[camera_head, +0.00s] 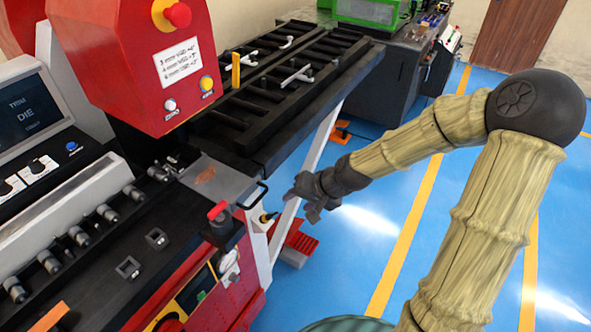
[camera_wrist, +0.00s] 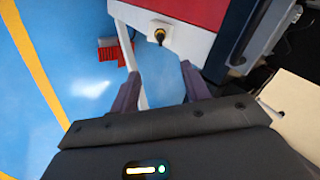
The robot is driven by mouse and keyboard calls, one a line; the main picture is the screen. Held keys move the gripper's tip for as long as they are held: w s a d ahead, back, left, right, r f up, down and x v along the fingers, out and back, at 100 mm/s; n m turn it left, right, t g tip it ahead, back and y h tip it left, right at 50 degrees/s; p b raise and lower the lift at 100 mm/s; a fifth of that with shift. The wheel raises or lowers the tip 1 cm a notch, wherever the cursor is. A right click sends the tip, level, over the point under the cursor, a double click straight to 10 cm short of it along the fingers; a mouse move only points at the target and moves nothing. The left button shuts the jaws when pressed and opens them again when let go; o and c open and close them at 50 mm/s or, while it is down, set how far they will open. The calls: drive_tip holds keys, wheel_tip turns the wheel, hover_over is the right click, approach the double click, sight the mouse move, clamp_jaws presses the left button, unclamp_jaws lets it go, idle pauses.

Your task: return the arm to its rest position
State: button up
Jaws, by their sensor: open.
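My gripper (camera_head: 310,193) is at the end of my raised arm, in front of the machine's side, over the blue floor. In the wrist view my gripper (camera_wrist: 160,90) shows two dark fingers spread apart with nothing between them. A white machine leg and the blue floor lie beyond them. In the head view the gripper is close to the black handle on the machine's front corner; I cannot tell whether they touch.
The red bending machine (camera_head: 140,60) fills the left side. Its black roller table (camera_head: 290,80) extends to the back. A red lever (camera_head: 218,210) stands at the near corner. A red foot pedal (camera_head: 300,240) sits on the floor below. Open blue floor (camera_head: 370,230) lies to the right.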

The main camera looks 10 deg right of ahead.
drive_tip(key=s+d+r+n+g+h+p, duration=0.1)
drive_tip(key=s+d+r+h+p, duration=0.1)
drive_tip(key=s+d+r+p, duration=0.1)
drive_tip(key=s+d+r+n+h+p, duration=0.2)
drive_tip(key=s+d+r, duration=0.3)
drive_tip(key=s+r, duration=0.3)
drive_tip(key=shift+s+d+g+h+p, duration=0.25)
drive_tip(key=shift+s+g+h+p, duration=0.15)
drive_tip(key=shift+s+h+p, duration=0.6)
drive_tip(key=shift+s, duration=0.15)
drive_tip(key=shift+c, duration=0.2)
drive_tip(key=shift+c, duration=1)
